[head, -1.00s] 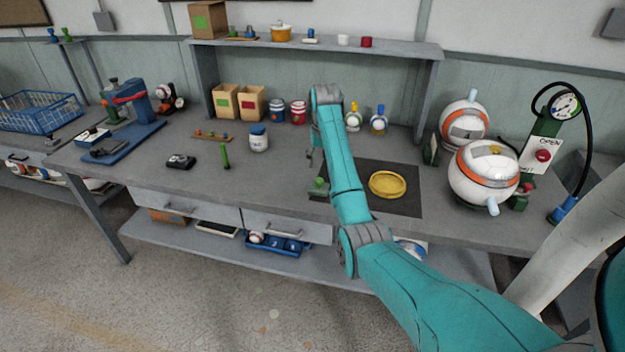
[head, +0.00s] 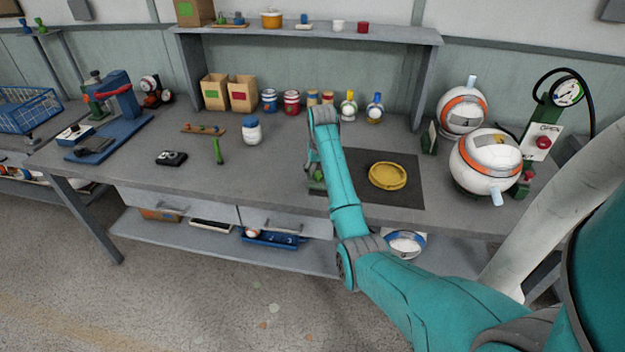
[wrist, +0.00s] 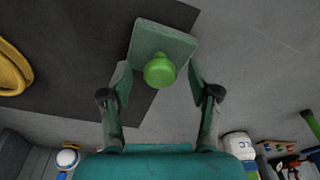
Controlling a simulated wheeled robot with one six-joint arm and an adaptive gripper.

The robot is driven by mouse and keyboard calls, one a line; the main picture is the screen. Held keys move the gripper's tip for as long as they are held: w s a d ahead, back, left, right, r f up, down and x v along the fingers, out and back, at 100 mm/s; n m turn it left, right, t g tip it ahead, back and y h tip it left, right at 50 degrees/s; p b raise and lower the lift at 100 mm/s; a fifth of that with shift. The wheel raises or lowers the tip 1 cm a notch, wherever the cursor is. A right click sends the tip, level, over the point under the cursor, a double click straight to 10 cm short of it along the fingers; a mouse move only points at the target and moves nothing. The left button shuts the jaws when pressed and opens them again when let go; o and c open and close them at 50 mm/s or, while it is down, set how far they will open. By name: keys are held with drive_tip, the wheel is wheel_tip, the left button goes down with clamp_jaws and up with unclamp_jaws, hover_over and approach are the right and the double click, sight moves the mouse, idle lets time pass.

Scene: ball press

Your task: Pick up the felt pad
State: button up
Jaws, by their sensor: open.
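The felt pad (wrist: 168,42) is a grey-green square block with a round bright green knob on top. In the head view the pad (head: 317,187) is mostly hidden behind my gripper and forearm.
A yellow round dish (head: 388,175) lies on the mat to the right. A green upright stick (head: 218,151) and a white jar with a blue lid (head: 251,131) stand to the left. White-and-orange spheres (head: 486,160) stand at the right. Bench between is clear.

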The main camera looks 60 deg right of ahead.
drive_tip(key=shift+f, duration=0.35)
clamp_jaws()
drive_tip(key=shift+w+r, duration=0.1)
